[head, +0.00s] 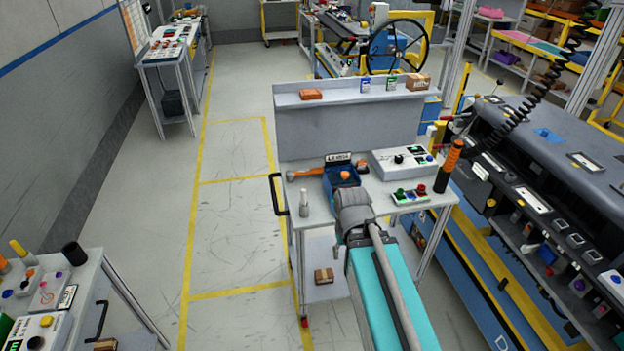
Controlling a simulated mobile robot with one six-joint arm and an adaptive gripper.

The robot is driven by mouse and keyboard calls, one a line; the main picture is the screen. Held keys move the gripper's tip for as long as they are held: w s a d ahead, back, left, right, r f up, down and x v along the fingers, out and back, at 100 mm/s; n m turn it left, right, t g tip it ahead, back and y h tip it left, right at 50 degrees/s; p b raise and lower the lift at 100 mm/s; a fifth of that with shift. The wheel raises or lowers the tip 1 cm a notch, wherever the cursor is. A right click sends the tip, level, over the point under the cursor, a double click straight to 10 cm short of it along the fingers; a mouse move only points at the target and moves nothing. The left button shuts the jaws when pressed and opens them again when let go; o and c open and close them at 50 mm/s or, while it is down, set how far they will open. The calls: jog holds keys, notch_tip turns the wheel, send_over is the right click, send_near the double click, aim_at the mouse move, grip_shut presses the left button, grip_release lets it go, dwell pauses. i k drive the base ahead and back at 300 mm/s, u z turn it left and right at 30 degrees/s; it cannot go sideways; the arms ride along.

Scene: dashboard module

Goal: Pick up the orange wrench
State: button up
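An orange, elongated tool that looks like the orange wrench (306,172) lies on the left part of the grey cart top (318,207). Its right end meets or passes behind a blue bin (329,181), so that end is unclear. My arm reaches in from the bottom of the head view, and its grey end with my gripper (350,196) is over the front middle of the cart, to the right of and nearer than the wrench. The fingers are hidden or too small to make out. I see nothing clearly held.
A white control box (403,162) and a button panel (411,195) sit on the cart's right. A pale bottle-like object (304,204) stands at the front left. A raised back panel (345,124) closes the rear. A black-and-orange tool (449,167) hangs at right.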

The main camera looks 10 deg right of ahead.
aim_at(290, 174)
jog(key=k, duration=0.8)
jog(key=z, duration=0.7)
jog(key=i, duration=2.65)
